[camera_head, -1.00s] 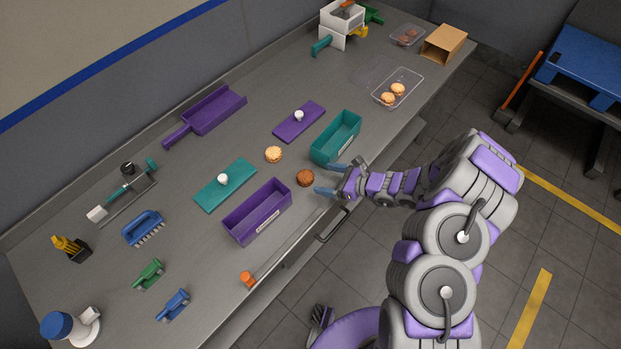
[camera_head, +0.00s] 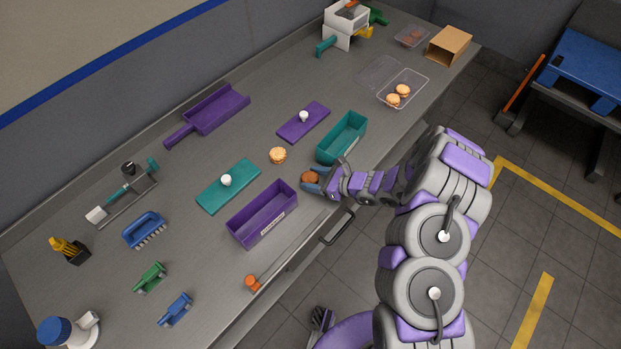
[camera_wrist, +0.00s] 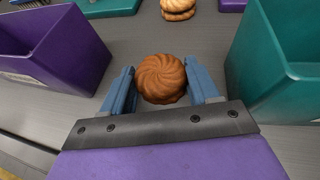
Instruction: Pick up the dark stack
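The dark stack (camera_head: 310,177) is a round brown biscuit stack with a swirled top, on the grey bench between the purple bin and the teal bin. In the wrist view the dark stack (camera_wrist: 161,77) lies between the two blue fingers of my gripper (camera_wrist: 162,88), one finger close on each side. My gripper (camera_head: 314,181) is low at the bench by the stack in the head view. The fingers look open around it. Contact with its sides cannot be made out, and its lower part is hidden.
The purple bin (camera_head: 240,228) stands left of my gripper and the teal bin (camera_head: 325,157) to its right, both close. A light biscuit stack (camera_head: 278,155) sits behind. The teal board (camera_head: 243,181) and purple board (camera_head: 315,118) lie farther back. A drawer handle (camera_head: 338,228) projects from the bench front.

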